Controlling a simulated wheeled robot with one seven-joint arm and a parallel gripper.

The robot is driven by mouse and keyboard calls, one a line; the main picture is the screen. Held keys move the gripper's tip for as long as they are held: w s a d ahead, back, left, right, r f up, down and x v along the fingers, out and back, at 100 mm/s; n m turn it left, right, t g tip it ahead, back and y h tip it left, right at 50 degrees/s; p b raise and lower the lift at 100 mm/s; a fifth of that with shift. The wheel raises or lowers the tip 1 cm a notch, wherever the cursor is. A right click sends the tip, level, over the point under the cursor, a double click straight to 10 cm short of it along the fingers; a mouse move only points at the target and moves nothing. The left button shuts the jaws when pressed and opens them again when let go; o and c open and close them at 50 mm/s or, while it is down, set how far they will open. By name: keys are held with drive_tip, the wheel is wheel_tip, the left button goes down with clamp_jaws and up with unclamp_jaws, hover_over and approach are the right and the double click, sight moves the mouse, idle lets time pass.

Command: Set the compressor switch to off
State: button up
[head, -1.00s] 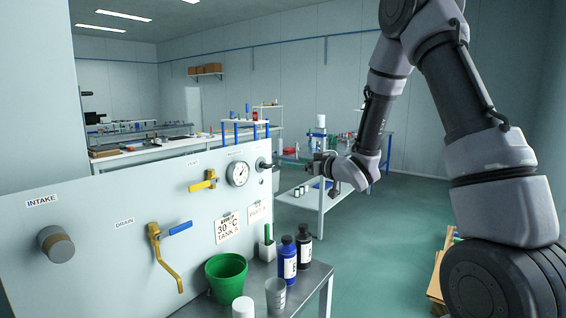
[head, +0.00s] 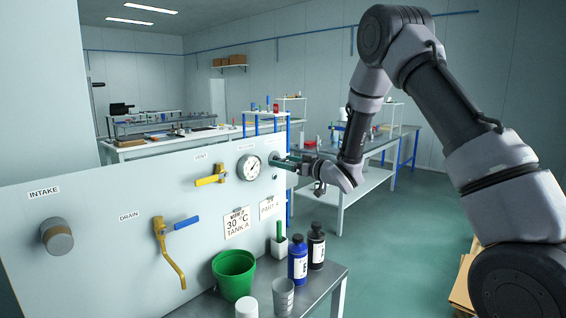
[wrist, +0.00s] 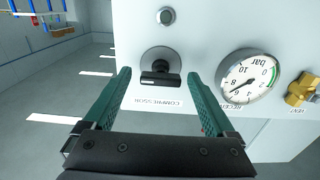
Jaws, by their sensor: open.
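The compressor switch (wrist: 160,78) is a black handle on a round dark base, on the white panel (wrist: 215,30). In the wrist view it appears above the upside-down COMPRESSOR label (wrist: 152,102), with its handle bar lying across the picture. My gripper (wrist: 159,74) is open, with one green finger on each side of the switch in that view. I see clear gaps between the fingers and the handle; nothing is held. In the head view my gripper (head: 287,164) is at the panel's right end, and the switch is small and partly hidden there.
A pressure gauge (head: 249,167) and yellow vent valve (head: 212,177) are left of the switch. A round button (wrist: 166,16) is close to it. A green bucket (head: 234,278) and bottles (head: 298,258) stand on the small table (head: 330,283) below.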

drive_tip(key=shift+w+a, duration=0.35)
drive_tip(key=shift+a, duration=0.15)
drive_tip(key=c, duration=1.4)
